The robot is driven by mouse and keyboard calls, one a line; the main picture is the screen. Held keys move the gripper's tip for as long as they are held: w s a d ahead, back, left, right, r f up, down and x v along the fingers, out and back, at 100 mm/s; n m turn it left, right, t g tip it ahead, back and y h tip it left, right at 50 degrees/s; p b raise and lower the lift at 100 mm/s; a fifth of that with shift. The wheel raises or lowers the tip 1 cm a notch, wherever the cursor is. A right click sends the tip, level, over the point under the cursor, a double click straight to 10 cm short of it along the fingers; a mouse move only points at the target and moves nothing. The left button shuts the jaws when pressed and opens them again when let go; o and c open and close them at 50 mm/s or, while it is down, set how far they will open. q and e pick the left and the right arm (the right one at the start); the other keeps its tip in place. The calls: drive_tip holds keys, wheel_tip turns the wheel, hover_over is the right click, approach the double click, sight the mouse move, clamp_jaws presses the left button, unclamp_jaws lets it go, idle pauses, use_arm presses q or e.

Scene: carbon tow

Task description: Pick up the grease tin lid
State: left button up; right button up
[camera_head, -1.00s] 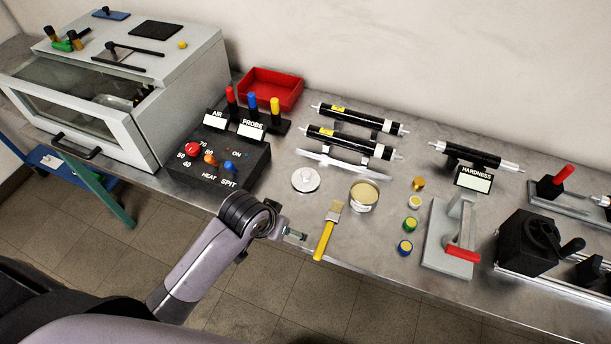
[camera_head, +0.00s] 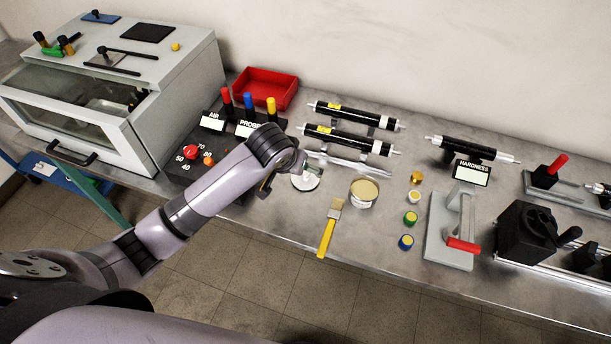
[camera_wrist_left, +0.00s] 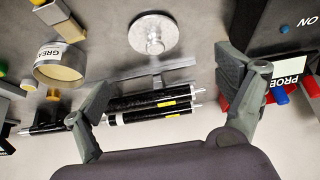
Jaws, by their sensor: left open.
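The grease tin lid (camera_head: 307,180) is a round silver-grey disc with a small knob, lying flat on the metal bench. It shows in the left wrist view (camera_wrist_left: 153,36) at the top centre, beyond the gap between the fingers. The open grease tin (camera_head: 364,191) stands to its right, with tan grease inside; its label shows in the left wrist view (camera_wrist_left: 60,66). My left gripper (camera_wrist_left: 172,95) is open and empty. In the head view my left wrist hangs over the lid's left side and partly hides it. My right gripper is not in view.
A yellow-handled brush (camera_head: 328,232) lies in front of the tin. Black rollers (camera_head: 348,139) rest on stands behind the lid. The control box (camera_head: 180,172) with coloured knobs is left, partly behind my arm. A red tray (camera_head: 266,88) is at the back.

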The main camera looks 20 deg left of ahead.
sight(305, 174)
use_arm(q)
drive_tip(key=x, duration=0.4)
drive_tip(key=shift+w+f, duration=0.15)
drive_tip(key=shift+f, duration=0.1)
drive_tip(key=x, duration=0.2)
drive_tip(key=p+x, duration=0.1)
drive_tip(key=x, duration=0.1)
drive_tip(key=shift+d+f, duration=0.2)
drive_tip(key=shift+d, duration=0.2)
drive_tip(key=shift+w+f, duration=0.15)
drive_tip(key=shift+f, duration=0.4)
drive_tip(key=c, duration=0.8)
drive_tip(key=shift+c, duration=0.2)
drive_tip(key=shift+r, duration=0.15)
